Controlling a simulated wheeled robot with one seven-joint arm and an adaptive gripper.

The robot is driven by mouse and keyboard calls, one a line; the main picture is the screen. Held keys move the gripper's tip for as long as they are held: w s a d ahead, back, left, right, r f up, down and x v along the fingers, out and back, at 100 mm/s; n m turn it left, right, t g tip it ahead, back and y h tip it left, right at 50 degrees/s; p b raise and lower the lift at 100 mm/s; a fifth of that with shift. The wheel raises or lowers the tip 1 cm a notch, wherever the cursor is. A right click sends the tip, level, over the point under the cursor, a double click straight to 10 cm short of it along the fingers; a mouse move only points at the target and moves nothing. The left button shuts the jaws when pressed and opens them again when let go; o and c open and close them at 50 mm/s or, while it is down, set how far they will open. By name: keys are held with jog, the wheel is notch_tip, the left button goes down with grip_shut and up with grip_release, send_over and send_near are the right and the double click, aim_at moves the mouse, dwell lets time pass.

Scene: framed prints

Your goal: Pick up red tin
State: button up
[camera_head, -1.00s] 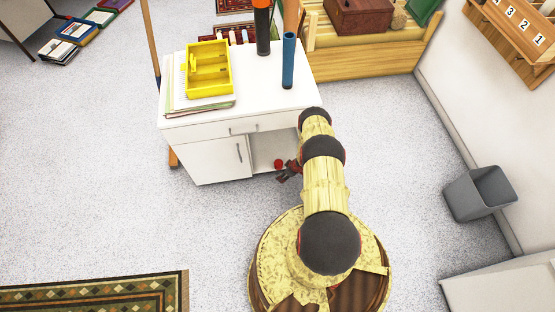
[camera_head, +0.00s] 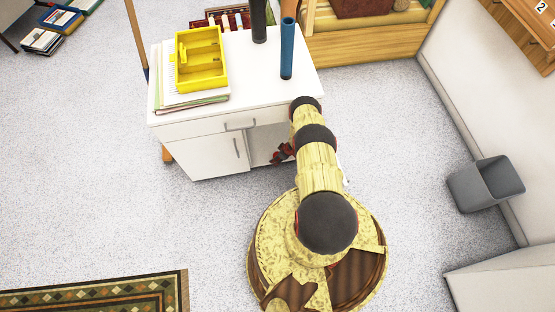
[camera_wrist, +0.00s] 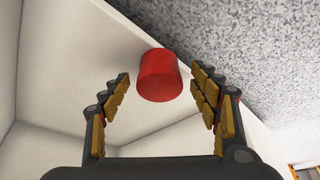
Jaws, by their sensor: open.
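The red tin (camera_wrist: 159,76) is a small red cylinder in the wrist view, standing on the pale floor of the open cabinet compartment. It lies just beyond and between the fingertips of my gripper (camera_wrist: 158,80), which is open, with nothing between its pads that I can see touching. In the head view my gripper (camera_head: 282,153) shows small and dark at the opening of the white cabinet (camera_head: 200,157). The tin cannot be made out clearly in the head view.
On the cabinet top are a yellow tray (camera_head: 202,60) on papers, a blue tube (camera_head: 287,50) and a dark tube (camera_head: 259,22). The compartment's pale walls (camera_wrist: 55,60) surround the tin on the left. A grey bin (camera_head: 486,184) stands at right.

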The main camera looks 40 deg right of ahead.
jog(key=shift+w+f, duration=0.3)
jog(key=shift+f, duration=0.35)
jog(key=shift+r, duration=0.1)
jog(key=shift+c, duration=0.3)
jog(key=c, duration=1.3)
